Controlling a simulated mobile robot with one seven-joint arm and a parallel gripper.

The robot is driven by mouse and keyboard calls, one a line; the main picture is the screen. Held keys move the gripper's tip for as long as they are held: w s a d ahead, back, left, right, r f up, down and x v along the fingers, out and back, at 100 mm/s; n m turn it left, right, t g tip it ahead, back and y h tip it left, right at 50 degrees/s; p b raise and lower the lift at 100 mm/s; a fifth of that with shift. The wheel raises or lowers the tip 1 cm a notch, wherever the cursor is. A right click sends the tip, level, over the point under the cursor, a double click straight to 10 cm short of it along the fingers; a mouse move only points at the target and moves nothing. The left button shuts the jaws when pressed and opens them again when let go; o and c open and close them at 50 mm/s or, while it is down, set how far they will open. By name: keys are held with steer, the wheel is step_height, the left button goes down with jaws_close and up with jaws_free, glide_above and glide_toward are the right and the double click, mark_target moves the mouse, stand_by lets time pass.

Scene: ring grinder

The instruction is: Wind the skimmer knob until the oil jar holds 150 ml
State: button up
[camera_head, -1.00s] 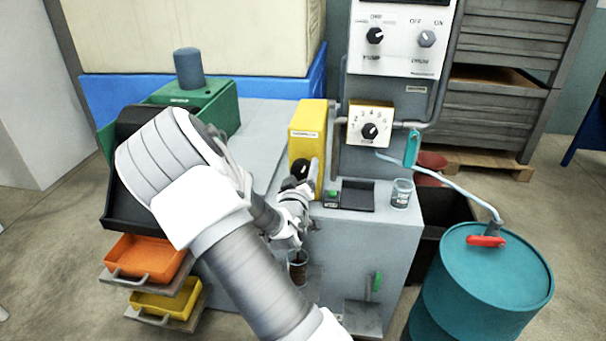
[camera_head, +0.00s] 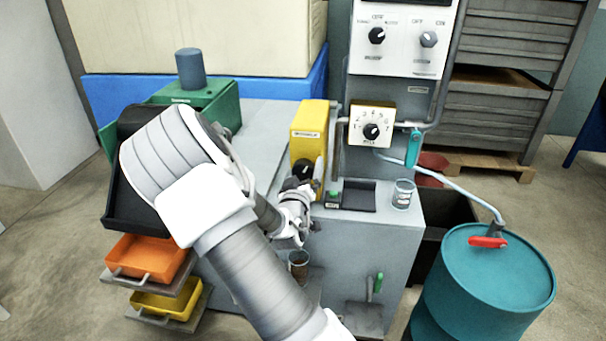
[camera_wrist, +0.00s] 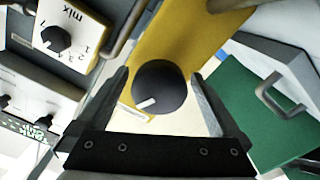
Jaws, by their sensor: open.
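The skimmer knob (camera_wrist: 160,88) is a black round knob with a white pointer line on the yellow skimmer housing (camera_wrist: 195,35). It also shows in the head view (camera_head: 303,170), low on the yellow housing (camera_head: 309,125). My gripper (camera_wrist: 163,92) is open, with one finger on each side of the knob; I cannot tell whether they touch it. In the head view my gripper (camera_head: 303,192) is at the knob and partly covers it. A jar with dark brown contents (camera_head: 299,262) stands below my gripper, partly hidden. Its level cannot be read.
A numbered dial (camera_head: 371,131) is on a panel right of the housing. A clear jar (camera_head: 402,194) stands at the bench's right, beside a black tray (camera_head: 358,196). A teal drum (camera_head: 485,275) is at the right. Orange (camera_head: 146,258) and yellow (camera_head: 165,300) trays are at the left.

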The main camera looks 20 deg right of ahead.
steer(key=p+v, duration=0.7)
steer(key=v, duration=1)
steer(key=shift+s+a, duration=0.2)
